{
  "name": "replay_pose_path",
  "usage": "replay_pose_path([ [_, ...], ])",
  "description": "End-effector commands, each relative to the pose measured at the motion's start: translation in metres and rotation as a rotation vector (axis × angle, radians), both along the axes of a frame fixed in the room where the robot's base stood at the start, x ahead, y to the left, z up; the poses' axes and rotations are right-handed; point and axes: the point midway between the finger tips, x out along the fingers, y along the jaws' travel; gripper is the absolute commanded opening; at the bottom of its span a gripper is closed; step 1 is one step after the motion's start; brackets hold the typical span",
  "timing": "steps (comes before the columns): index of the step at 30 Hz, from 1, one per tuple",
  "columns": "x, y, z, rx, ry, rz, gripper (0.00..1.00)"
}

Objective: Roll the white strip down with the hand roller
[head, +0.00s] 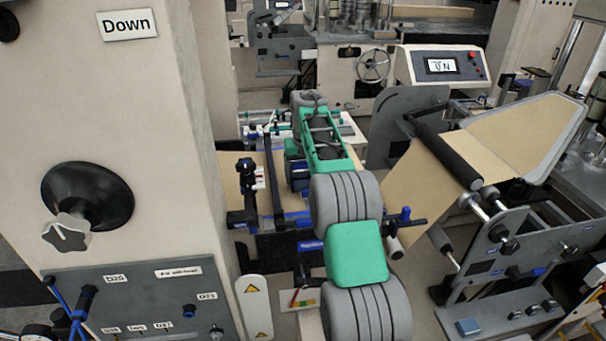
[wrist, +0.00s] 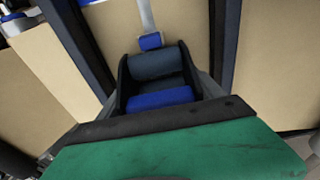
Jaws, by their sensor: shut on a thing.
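My gripper (wrist: 160,82) is at the centre of the wrist view, with dark fingers either side of a blue piece (wrist: 160,98), and it is shut on what appears to be the hand roller. A dark grey-blue cylinder (wrist: 158,64) lies crosswise just beyond the blue piece. The white strip (wrist: 147,14) runs down from the top edge over brown paper, and a small blue block (wrist: 151,41) sits at its near end. I cannot tell whether the roller touches the strip. In the head view my arm hides most of the gripper and the work area.
Brown kraft paper (wrist: 110,28) lies under and around the gripper, crossed by dark bars (wrist: 222,40). In the head view a paper web (head: 425,190) slopes over a dark roller (head: 447,155) at the right.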

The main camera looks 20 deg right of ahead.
Motion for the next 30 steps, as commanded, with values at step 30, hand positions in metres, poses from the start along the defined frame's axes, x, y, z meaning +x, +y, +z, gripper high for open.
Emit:
replay_pose_path([
  [30,0.0063,-0.0011,-0.0050,0.000,0.001,0.000,0.12],
])
